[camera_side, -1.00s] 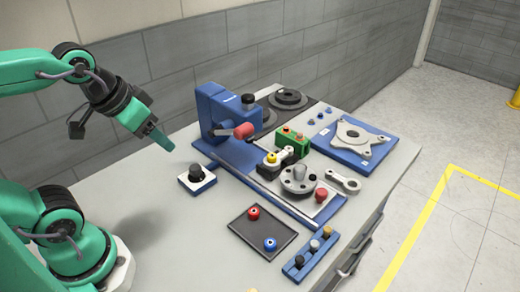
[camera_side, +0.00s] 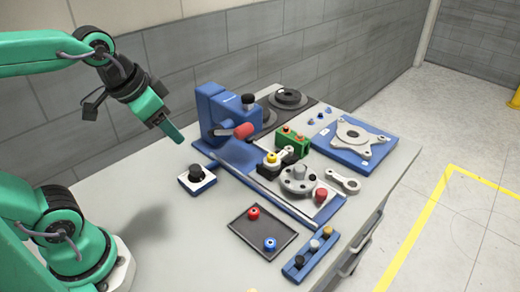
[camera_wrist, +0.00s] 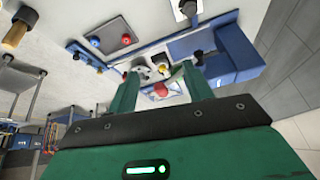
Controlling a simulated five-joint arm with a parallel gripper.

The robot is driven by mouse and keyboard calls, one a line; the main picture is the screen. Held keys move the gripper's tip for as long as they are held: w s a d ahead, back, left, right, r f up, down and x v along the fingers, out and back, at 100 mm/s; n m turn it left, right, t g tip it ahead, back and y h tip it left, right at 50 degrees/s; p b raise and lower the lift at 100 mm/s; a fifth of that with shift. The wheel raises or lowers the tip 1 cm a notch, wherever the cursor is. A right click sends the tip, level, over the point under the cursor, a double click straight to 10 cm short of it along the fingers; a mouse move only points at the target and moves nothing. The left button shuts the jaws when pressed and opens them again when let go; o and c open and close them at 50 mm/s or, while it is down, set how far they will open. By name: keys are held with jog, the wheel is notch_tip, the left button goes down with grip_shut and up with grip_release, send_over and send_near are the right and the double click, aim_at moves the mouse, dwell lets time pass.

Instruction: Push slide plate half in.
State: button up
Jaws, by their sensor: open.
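A light grey slide plate (camera_side: 325,207) lies at the near right end of the long blue fixture base (camera_side: 338,203). It carries a round grey hub (camera_side: 298,180) and a red knob (camera_side: 320,195). My gripper (camera_side: 176,134) hangs in the air left of the blue upright of the fixture, pointing down and to the right, well apart from the plate. Its two green fingers (camera_wrist: 161,83) are spread in the wrist view, with nothing held between them.
The blue upright (camera_side: 225,110) with a red-ended handle (camera_side: 243,131) stands between my gripper and the plate. A black-knobbed block (camera_side: 196,179), a dark tray (camera_side: 240,228) and a blue peg rack (camera_side: 300,265) lie in front. The bench left of the block is clear.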

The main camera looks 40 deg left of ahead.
jog(key=w+d+r+m+g, duration=0.1)
jog(key=w+d+m, duration=0.15)
jog(key=w, duration=0.25)
jog(key=w+d+m+g, duration=0.1)
jog(key=w+d+m, duration=0.1)
jog(key=w+m, duration=0.2)
jog(key=m+g, duration=0.3)
jog(key=m, duration=1.1)
send_near(322, 191)
jog(key=shift+s+a+f, duration=0.1)
jog(key=shift+a+f, duration=0.1)
jog(key=shift+d+f, duration=0.4)
jog(key=shift+f, duration=0.05)
jog(key=shift+f, duration=3.9)
